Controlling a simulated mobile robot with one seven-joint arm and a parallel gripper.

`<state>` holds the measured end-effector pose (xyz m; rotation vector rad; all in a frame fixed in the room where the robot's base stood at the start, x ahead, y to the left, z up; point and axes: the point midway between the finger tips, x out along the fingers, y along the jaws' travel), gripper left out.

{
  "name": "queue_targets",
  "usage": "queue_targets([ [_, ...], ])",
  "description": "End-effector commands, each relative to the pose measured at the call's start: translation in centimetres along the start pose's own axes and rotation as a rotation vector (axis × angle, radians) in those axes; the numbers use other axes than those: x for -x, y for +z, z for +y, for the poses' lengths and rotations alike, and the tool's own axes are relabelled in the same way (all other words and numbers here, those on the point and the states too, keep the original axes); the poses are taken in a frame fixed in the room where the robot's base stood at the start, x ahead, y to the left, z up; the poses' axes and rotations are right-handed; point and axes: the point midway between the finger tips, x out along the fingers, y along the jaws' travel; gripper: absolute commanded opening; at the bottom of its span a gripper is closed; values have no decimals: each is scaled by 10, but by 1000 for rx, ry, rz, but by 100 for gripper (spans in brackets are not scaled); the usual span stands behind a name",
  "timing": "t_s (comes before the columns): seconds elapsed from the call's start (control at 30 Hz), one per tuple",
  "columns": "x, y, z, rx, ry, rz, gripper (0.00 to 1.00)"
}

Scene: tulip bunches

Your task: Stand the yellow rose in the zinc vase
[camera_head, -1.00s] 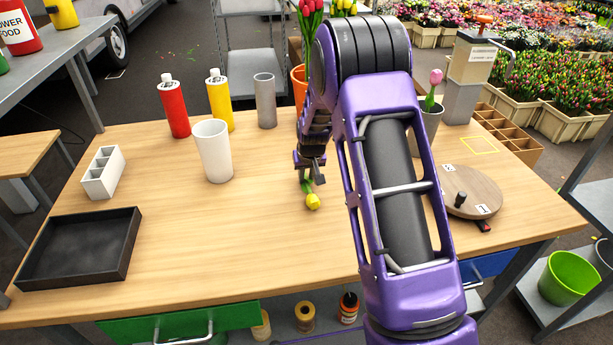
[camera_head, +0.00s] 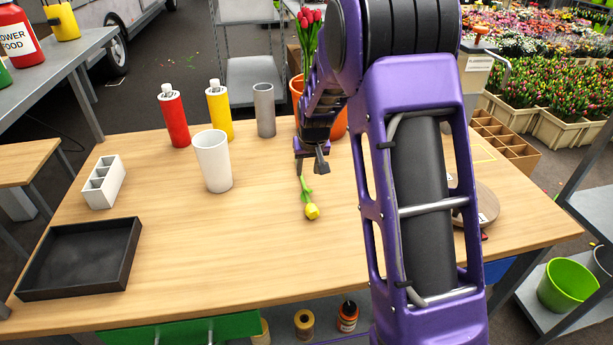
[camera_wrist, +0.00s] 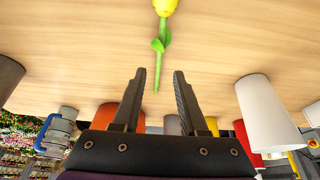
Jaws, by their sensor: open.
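The yellow rose (camera_head: 312,211) lies on the wooden table, its green stem pointing away towards the back. My gripper (camera_head: 312,165) is open and empty just beyond the stem end, apparently above the table. In the wrist view the rose's stem (camera_wrist: 157,68) runs towards the gap between my two fingers (camera_wrist: 160,75), its end showing between them; contact is not visible. A slim grey cylinder (camera_head: 264,110), which looks like the zinc vase, stands upright at the back of the table, left of my gripper. My arm hides part of the table's right side.
A white vase (camera_head: 213,162), red bottle (camera_head: 172,115) and yellow bottle (camera_head: 219,112) stand left of my gripper. An orange pot (camera_head: 296,88) with red tulips is behind it. A black tray (camera_head: 80,257) and white divided holder (camera_head: 104,182) are at left. The front-middle table is clear.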

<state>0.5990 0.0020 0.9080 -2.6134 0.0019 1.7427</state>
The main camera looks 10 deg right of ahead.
Motion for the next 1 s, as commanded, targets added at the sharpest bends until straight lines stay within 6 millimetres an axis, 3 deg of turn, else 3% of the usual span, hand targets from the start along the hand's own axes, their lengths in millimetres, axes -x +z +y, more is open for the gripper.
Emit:
queue_targets([
  [0.1,15,0,0,1,0,1,42],
  [0.17,19,0,0,1,0,0,49],
  [0.6,67,-2,2,-1,-2,-2,49],
  [0.77,48,-2,1,1,0,-5,49],
  [1.0,-6,-1,1,2,-1,-5,49],
])
